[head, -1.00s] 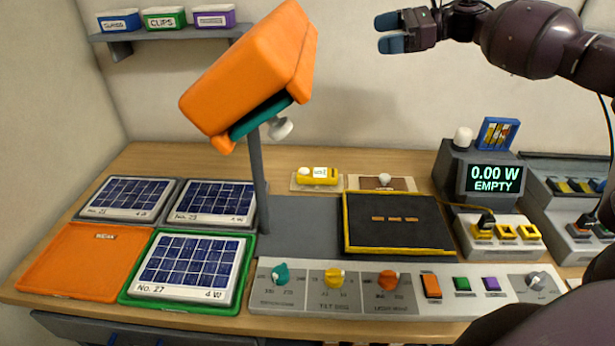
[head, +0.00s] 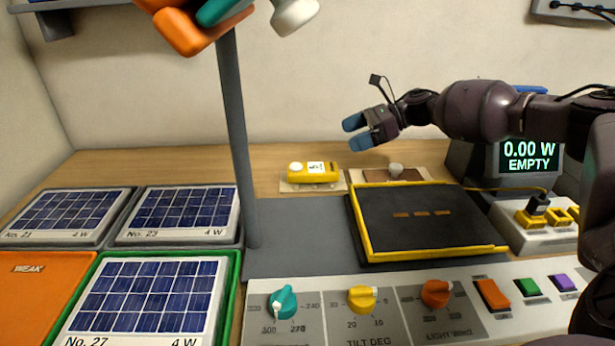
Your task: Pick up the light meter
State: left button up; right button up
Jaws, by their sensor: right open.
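The light meter (head: 326,173) is a small yellow block with a white dome at its left end and a white label. It lies flat on a pale mat (head: 291,187) at the back of the bench, left of a brown pad with a grey knob. My right gripper (head: 355,132) is open and empty, with blue fingertips pointing left. It appears above and a little right of the meter, apart from it. My left gripper is not in view.
A grey post (head: 235,150) with an orange lamp stands left of the meter. A yellow-rimmed black tray (head: 430,250) is in front, with a control panel (head: 325,325) nearer. Solar panels (head: 180,212) lie left. A meter display (head: 530,157) reading EMPTY stands right.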

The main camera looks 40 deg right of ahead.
jog(key=b, duration=0.1)
send_near(334, 167)
jog(key=x, duration=0.5)
jog(key=shift+w, duration=0.1)
jog(key=shift+w+a+f, duration=0.15)
jog(key=shift+f, duration=0.1)
jog(key=shift+w+a, duration=0.2)
jog(key=shift+a, duration=0.1)
jog(key=b+x, duration=0.1)
jog(key=x, duration=0.4)
jog(key=shift+a+f, duration=0.15)
jog(key=shift+f, duration=0.05)
jog(key=shift+w+a, duration=0.2)
jog(key=shift+a, duration=0.15)
jog(key=shift+c, duration=0.4)
